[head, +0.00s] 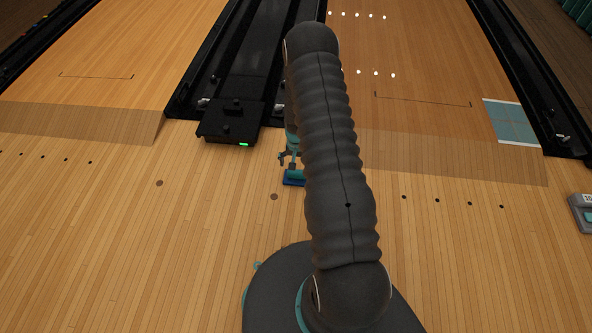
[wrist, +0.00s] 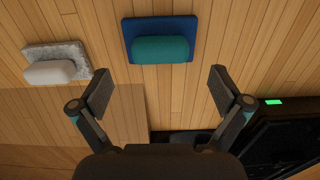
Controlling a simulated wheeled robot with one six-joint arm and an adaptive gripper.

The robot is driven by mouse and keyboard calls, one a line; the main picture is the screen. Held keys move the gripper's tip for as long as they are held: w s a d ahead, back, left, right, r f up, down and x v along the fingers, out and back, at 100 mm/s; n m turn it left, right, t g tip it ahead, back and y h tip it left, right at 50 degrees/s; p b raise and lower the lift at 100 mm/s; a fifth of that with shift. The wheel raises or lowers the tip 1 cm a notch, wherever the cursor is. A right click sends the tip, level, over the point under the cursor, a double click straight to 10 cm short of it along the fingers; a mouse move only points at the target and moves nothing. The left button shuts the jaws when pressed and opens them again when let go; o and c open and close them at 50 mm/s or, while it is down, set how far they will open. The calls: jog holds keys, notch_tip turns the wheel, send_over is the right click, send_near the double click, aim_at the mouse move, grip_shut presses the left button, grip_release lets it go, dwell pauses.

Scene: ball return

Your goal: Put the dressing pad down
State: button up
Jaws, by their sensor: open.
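A blue pad with a rounded teal grip on top (wrist: 160,50) lies on the wooden floor in the wrist view. It also shows in the head view, partly behind my arm (head: 293,179). A speckled grey pad with a white rounded grip (wrist: 55,68) lies to its left in the wrist view; my arm probably hides it in the head view. Which one is the dressing pad I cannot tell from looks alone. My gripper (wrist: 162,91) is open and empty, its fingers wide apart, with the blue pad beyond the fingertips and not between them.
A black ball-return unit with a green light (head: 231,125) stands left of my gripper; it is at lower right in the wrist view (wrist: 285,125). A blue panel with white edges (head: 513,122) lies on the right lane. A grey box (head: 582,213) sits at the right edge. The front-left floor is clear.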

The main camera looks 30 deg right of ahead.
notch_tip(320, 180, up, 6)
notch_tip(320, 180, up, 18)
jog(key=n+t, duration=0.1)
jog(key=n, duration=0.1)
send_over(297, 172)
jog(key=a, duration=0.4)
jog(key=s+a+r+n+t, duration=0.1)
jog(key=s+a+r, duration=0.1)
jog(key=r, duration=0.4)
jog(key=s+a+r+t, duration=0.1)
jog(key=s+a+r, duration=0.1)
jog(key=r, duration=0.5)
jog(key=s+a+r+n+t, duration=0.1)
jog(key=s+a+r, duration=0.2)
jog(key=s+r, duration=0.2)
jog(key=s+a+r+n, duration=0.1)
jog(key=s+a+r, duration=0.2)
jog(key=s, duration=0.8)
jog(key=s+a+r+n+t, duration=0.1)
jog(key=s+a+r, duration=0.1)
jog(key=s+r, duration=0.5)
jog(key=shift+s+a+n+t, duration=0.3)
jog(key=shift+s+a+n, duration=0.1)
jog(key=shift+s, duration=0.05)
